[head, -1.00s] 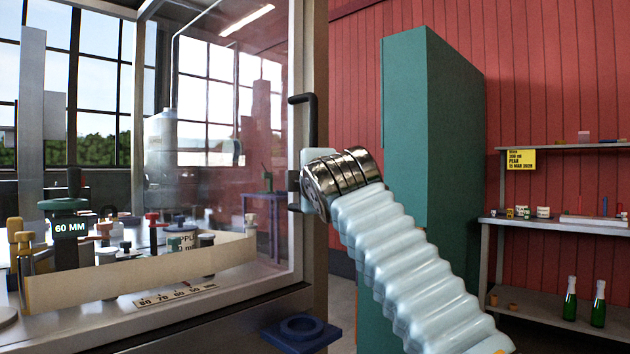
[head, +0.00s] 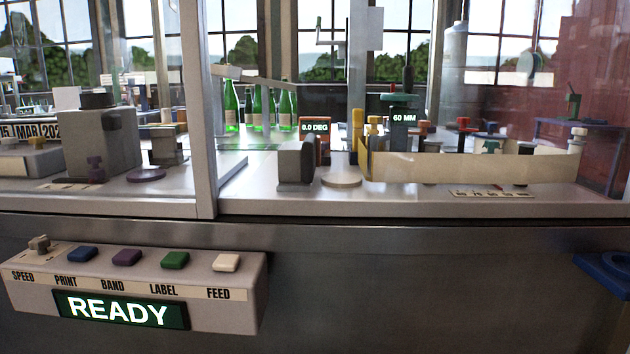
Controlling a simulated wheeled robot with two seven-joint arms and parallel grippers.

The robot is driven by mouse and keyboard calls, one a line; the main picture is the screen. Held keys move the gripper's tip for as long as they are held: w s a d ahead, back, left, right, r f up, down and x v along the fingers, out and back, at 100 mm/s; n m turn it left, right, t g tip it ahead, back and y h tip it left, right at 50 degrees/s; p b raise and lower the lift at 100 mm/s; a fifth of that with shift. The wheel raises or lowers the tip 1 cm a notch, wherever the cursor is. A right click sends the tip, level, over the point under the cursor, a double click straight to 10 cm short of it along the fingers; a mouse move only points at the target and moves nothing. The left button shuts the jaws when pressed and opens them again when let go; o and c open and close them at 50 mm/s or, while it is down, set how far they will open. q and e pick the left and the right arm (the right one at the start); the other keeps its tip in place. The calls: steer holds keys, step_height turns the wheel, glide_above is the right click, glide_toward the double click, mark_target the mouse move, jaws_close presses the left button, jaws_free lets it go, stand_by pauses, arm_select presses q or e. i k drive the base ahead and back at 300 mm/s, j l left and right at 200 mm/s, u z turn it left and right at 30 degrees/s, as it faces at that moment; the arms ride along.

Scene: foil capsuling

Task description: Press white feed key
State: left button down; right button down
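The white feed key (head: 226,263) is the rightmost key on a beige control box (head: 225,312) at the lower left of the head view. The word FEED is printed below it. A green key (head: 175,260), a purple key (head: 127,257) and a blue key (head: 82,254) sit in a row to its left, above LABEL, BAND and PRINT. A lit display (head: 120,311) on the box reads READY. Neither of my grippers shows in the head view.
A speed knob (head: 39,244) stands at the box's left end. Above is the machine deck behind clear panels and a metal post (head: 197,110), with green bottles (head: 231,106) inside. A blue bracket (head: 608,270) juts out at the right. The front panel (head: 420,285) beside the box is bare.

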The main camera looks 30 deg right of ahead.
mark_target(226, 262)
steer(key=k, duration=1)
